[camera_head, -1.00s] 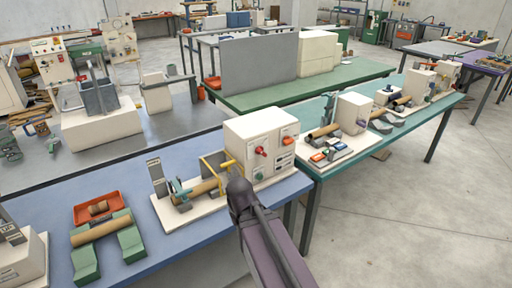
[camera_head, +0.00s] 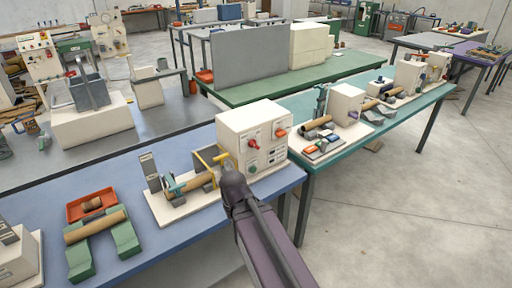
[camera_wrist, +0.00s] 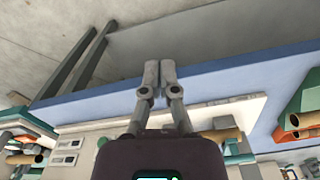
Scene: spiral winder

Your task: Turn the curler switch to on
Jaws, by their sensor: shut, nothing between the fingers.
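The winder's white control box (camera_head: 240,122) stands on the blue table's right end. Its front face carries a red knob (camera_head: 253,143), an orange switch-like part (camera_head: 281,132) and a green knob (camera_head: 253,168). Which of these is the curler switch, and its setting, I cannot tell. In the wrist view my gripper's fingers (camera_wrist: 160,70) are together and empty, with part of a white box panel (camera_wrist: 65,150) at lower left.
A brown tube (camera_head: 193,184) lies on the white base left of the box. A green stand with a tube (camera_head: 96,228) and an orange tray (camera_head: 94,203) sit farther left on the blue table (camera_head: 150,243). A teal table with similar machines adjoins at right. Floor at right is clear.

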